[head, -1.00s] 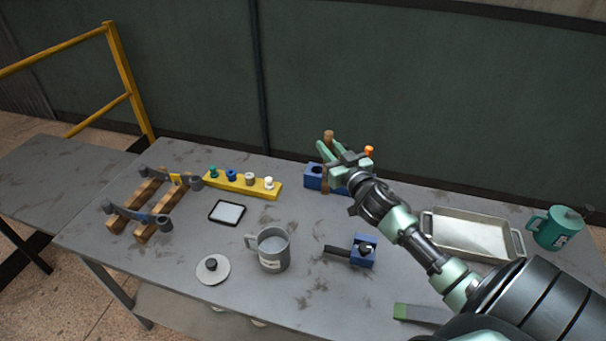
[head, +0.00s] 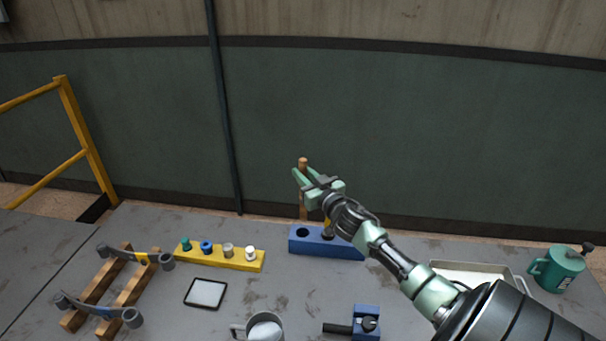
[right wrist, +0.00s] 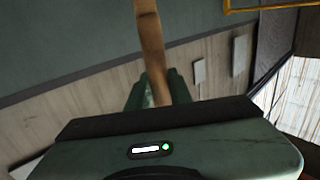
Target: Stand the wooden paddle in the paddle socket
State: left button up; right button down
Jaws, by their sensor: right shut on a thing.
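My right gripper (head: 304,176) is shut on the wooden paddle (head: 303,208) and holds it roughly upright. In the right wrist view the paddle (right wrist: 150,42) runs between the two green fingers. A blue block (head: 345,246) lies at the back of the table, with a dark round hole (head: 302,232) near its left end. The paddle's lower end shows just above the block, close to that hole; I cannot tell whether it is right over it. Part of the block's top is hidden by my right arm. My left gripper is not in view.
A yellow rack (head: 218,257) with several small knobs stands to the left. Wooden rails with grey tools (head: 115,285), a black-framed tablet (head: 206,293), a grey mug (head: 262,330), a smaller blue block (head: 367,318), a metal tray (head: 470,268) and a green mug (head: 560,270) stand around.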

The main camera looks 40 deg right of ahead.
jog(key=f+b, duration=0.2)
jog(key=f, duration=0.1)
jog(key=shift+w+f, duration=0.1)
jog(key=shift+w, duration=0.2)
jog(key=shift+f+b, duration=0.3)
jog(key=shift+b, duration=0.15)
jog(key=shift+f+b, duration=0.3)
jog(key=shift+f, duration=0.2)
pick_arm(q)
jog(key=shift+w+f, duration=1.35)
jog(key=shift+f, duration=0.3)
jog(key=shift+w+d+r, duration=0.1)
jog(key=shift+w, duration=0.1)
pick_arm(e)
jog(key=shift+f, duration=0.15)
jog(key=shift+f, duration=0.2)
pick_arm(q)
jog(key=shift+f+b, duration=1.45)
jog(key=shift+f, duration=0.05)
pick_arm(e)
jog(key=shift+f, duration=1.95)
